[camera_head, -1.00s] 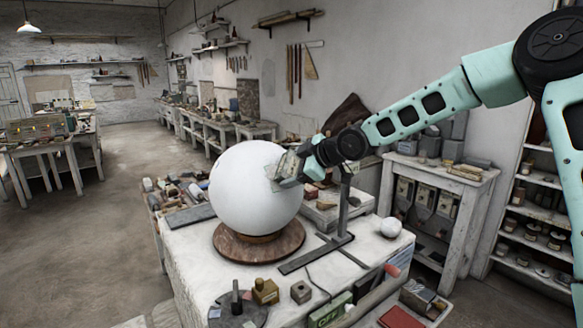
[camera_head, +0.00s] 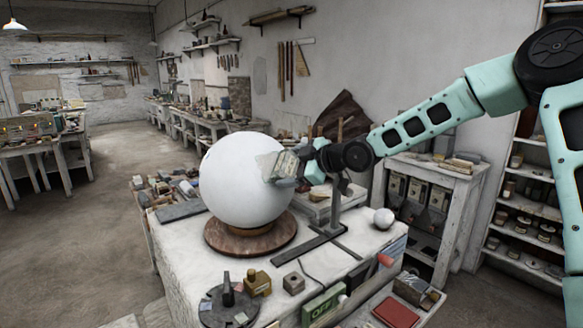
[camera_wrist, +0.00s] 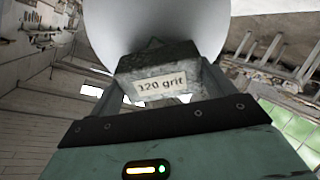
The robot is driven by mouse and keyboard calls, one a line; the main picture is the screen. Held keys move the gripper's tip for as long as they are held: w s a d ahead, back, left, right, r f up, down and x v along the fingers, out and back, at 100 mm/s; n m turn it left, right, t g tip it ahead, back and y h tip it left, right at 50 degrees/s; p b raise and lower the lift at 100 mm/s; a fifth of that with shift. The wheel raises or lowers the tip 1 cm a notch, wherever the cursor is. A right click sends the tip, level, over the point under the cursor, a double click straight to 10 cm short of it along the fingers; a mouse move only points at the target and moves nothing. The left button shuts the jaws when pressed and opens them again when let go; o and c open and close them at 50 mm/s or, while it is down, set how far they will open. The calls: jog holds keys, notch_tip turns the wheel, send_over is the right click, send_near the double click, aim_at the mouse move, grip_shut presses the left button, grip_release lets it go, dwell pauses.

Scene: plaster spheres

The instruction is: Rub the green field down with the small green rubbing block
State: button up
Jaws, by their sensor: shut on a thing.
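A large white plaster sphere (camera_head: 235,192) rests on a round brown wooden base (camera_head: 225,238) on the white-topped table. A faint grey-green patch, which looks like the green field (camera_head: 265,162), shows on its upper right side, partly hidden by the block. My gripper (camera_head: 296,166) is at the sphere's right side, shut on a mottled grey-green rubbing block (camera_head: 284,165). In the wrist view the block (camera_wrist: 158,72) bears a "120 grit" label, with the sphere (camera_wrist: 150,25) behind it. The block appears against the sphere; exact contact cannot be told.
A dark metal stand (camera_head: 335,215) rises just right of the sphere, under my arm. A small white ball (camera_head: 383,218) lies to its right. A green box marked OFF (camera_head: 324,303), a dark disc (camera_head: 229,306) and small blocks crowd the front. Tools line the table's left edge.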

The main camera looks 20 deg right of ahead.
jog(key=shift+w+a+f, duration=0.2)
jog(key=shift+w+a, duration=0.05)
jog(key=shift+w, duration=0.2)
jog(key=shift+s+a+f+b, duration=0.6)
jog(key=shift+s+f+b, duration=0.1)
jog(key=shift+b, duration=0.55)
jog(key=w+d+r+p, duration=0.1)
jog(key=p, duration=0.1)
jog(key=shift+r+p, duration=0.3)
jog(key=shift+p, duration=0.05)
jog(key=shift+w+d, duration=0.15)
jog(key=shift+w, duration=0.05)
jog(key=shift+r, duration=0.1)
